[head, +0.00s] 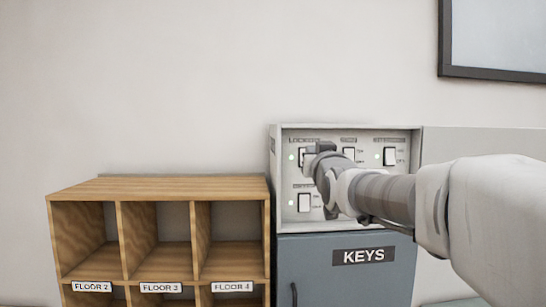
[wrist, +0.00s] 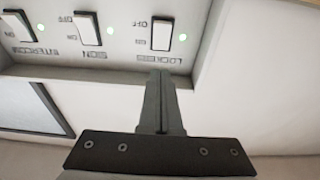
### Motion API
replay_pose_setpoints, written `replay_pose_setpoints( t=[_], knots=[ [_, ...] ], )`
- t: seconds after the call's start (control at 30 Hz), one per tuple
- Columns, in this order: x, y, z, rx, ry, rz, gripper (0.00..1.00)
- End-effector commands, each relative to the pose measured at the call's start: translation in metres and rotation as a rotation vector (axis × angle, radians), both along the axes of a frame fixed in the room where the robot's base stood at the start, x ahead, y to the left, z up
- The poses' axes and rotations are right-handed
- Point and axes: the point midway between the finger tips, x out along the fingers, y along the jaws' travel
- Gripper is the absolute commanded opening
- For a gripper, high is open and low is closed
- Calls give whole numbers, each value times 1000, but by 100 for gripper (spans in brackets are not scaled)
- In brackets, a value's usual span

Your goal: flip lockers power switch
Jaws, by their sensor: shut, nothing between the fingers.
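The lockers power switch (wrist: 162,35) is a white rocker in a dark frame. It shows upside down in the wrist view, beside its LOCKERS label and a lit green light (wrist: 183,37). In the head view it is at the panel's top left, partly hidden by my gripper (head: 312,152). My gripper's fingers (wrist: 160,76) are together and empty.
Other rockers share the panel (head: 343,225): one marked SIGN (wrist: 87,28) and one marked INTERCOM (wrist: 18,25), with green lights. A blue KEYS cabinet (head: 340,275) is below. Wooden pigeonholes (head: 160,188) stand left, and a framed board (head: 495,75) hangs upper right.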

Motion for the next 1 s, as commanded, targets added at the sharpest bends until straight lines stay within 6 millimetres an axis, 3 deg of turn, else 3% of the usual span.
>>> replay_pose_setpoints(
  t=[0.3, 0.5, 1.0],
  knots=[
    [-55, 0, 11, 0, -3, 0, 0],
    [-77, 0, 16, 0, -2, 0, 0],
    [-85, 0, 17, -1, 1, 1, 0]
  ],
)
